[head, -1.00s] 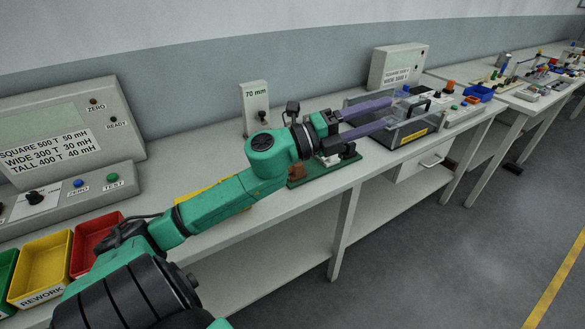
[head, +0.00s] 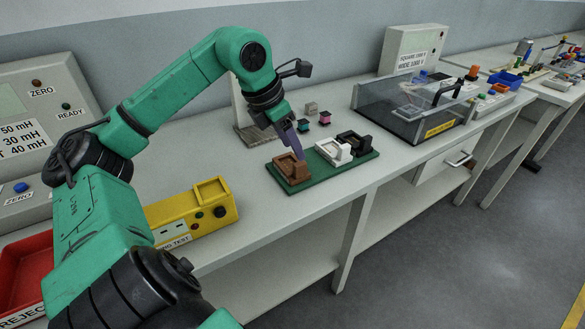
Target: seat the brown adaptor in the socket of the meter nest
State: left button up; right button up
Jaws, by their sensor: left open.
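The brown adaptor (head: 286,171), a block with a recess on top, sits at the left end of a green board (head: 330,172). My left gripper (head: 299,156) points down with its purple fingers at the adaptor's back edge. The fingers are seen nearly edge-on and overlap in view; the jaws are open, and I cannot tell whether they touch or straddle the adaptor. The meter (head: 30,112) with ZERO and READY lamps is cut off at the left edge. I cannot make out its nest or socket. My right gripper is not in view.
White (head: 330,152) and black (head: 356,142) adaptors share the board. Small connectors (head: 324,118) lie behind it. A yellow test box (head: 213,215) stands left, a clear-lidded case (head: 400,115) right. A red bin (head: 22,270) is at lower left.

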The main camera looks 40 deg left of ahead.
aim_at(300, 163)
pick_arm(q)
jog(key=x, duration=0.2)
jog(key=p+x, duration=0.1)
jog(key=x, duration=0.3)
jog(key=shift+w+a+f+p, duration=0.15)
jog(key=shift+a+f+p, duration=0.1)
jog(key=shift+a+p, duration=0.05)
jog(key=shift+w+a+f, duration=0.1)
jog(key=shift+f, duration=0.1)
grip_shut()
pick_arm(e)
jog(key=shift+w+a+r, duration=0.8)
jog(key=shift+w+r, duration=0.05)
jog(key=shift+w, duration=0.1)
pick_arm(q)
jog(key=shift+r, duration=0.1)
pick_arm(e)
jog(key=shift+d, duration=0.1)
